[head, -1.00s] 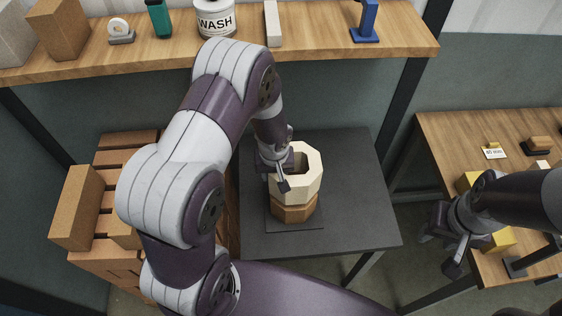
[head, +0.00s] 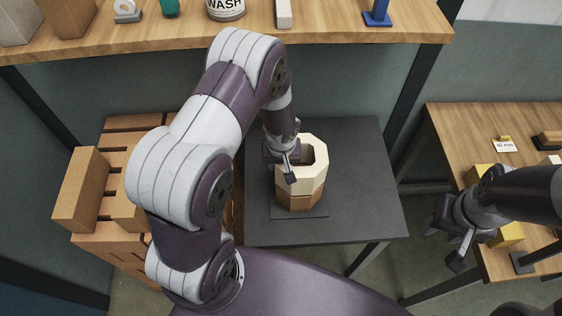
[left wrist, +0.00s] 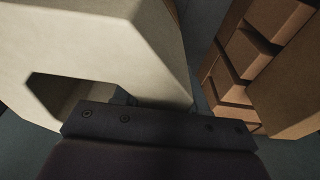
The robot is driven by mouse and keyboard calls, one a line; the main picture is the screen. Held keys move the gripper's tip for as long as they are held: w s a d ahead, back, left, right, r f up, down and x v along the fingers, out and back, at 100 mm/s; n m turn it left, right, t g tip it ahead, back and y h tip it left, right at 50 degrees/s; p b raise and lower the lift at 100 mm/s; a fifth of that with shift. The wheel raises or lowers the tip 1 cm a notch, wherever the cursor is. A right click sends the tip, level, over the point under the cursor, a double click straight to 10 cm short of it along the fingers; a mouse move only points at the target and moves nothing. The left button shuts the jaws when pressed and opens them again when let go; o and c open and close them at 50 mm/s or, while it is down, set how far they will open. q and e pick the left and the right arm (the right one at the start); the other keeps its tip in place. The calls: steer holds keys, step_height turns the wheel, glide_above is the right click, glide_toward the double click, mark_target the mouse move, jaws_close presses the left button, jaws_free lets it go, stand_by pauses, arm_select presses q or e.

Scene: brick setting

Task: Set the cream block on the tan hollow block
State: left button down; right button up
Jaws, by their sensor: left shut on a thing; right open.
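The cream block (head: 315,179) is a hollow eight-sided ring, level above the tan hollow block (head: 299,203) on the dark table. From the head view it looks in line with the tan block and at or very near its top; whether they touch I cannot tell. My left gripper (head: 287,168) is shut on the left wall of the cream block. In the left wrist view the cream block (left wrist: 120,45) fills the upper left, close to the gripper. My right gripper (head: 447,245) is open and empty, beside the right-hand table.
The dark table (head: 365,200) has free room to the right of the blocks. A wooden pallet with bricks (head: 80,195) stands left. A shelf (head: 330,30) with a WASH tub (head: 226,8) runs behind. A wooden table (head: 465,135) with yellow blocks is at right.

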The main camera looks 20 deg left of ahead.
arm_select(q)
steer(key=c, duration=0.6)
jaws_free()
steer(key=shift+r, duration=0.15)
step_height(320, 180, up, 2)
steer(key=shift+r+p, duration=0.1)
steer(key=shift+p, duration=0.7)
steer(key=r, duration=0.3)
steer(key=s+r, duration=0.1)
steer(key=r, duration=0.3)
steer(key=s+r+b, duration=0.1)
steer(key=r, duration=0.2)
steer(key=shift+d+r, duration=0.35)
steer(key=shift+d, duration=0.05)
steer(key=s+r+m, duration=0.1)
steer(key=s, duration=0.2)
steer(key=s+r+m, duration=0.2)
steer(key=s, duration=0.1)
steer(key=s+d+r+m, duration=0.1)
steer(key=s+r+m, duration=0.1)
steer(key=s, duration=0.2)
steer(key=shift+h, duration=0.4)
steer(key=shift+w, duration=0.1)
